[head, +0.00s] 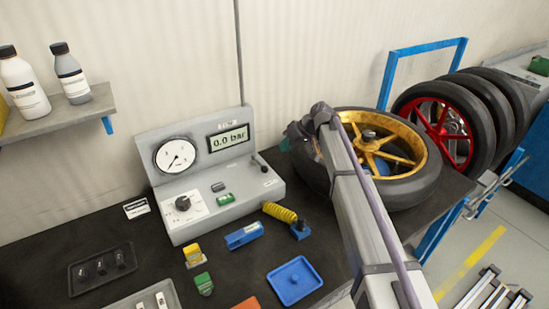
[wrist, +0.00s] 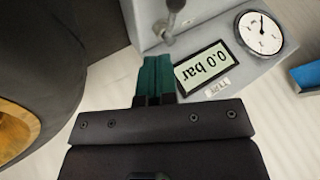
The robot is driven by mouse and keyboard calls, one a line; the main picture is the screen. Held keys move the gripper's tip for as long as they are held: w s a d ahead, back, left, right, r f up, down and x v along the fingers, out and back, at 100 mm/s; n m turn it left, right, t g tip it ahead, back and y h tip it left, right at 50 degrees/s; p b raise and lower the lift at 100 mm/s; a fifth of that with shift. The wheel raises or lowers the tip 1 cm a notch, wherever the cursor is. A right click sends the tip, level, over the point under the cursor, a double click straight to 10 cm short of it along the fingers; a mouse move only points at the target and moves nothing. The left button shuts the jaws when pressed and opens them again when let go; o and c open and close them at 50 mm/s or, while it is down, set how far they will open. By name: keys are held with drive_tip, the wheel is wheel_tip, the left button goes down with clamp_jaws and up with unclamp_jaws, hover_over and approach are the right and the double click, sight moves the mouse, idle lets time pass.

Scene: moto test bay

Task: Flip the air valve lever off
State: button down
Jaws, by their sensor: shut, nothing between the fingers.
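The air valve lever (head: 260,162), a short dark-tipped handle, is at the right end of the grey test unit (head: 178,226). In the wrist view the lever (wrist: 167,31) has a grey metal stem and a dark knob at the top edge. My gripper (wrist: 157,60) has teal fingers, shut together and empty, pointing toward the lever with a small gap in the picture. In the head view only a bit of teal of my gripper (head: 286,145) shows beside the unit's right end; my arm hides the rest. The display (head: 229,139) reads 0.0 bar.
A gold-rimmed wheel (head: 405,150) lies close to the right of my gripper. A yellow coiled hose (head: 279,212), blue tray (head: 294,282) and small blocks lie on the dark bench. A shelf (head: 60,115) with bottles is at the left.

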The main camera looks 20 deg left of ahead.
sight(259, 164)
drive_tip(key=b+x, duration=0.7)
drive_tip(key=x, duration=0.3)
drive_tip(key=shift+w, duration=0.1)
drive_tip(key=shift+r, duration=0.1)
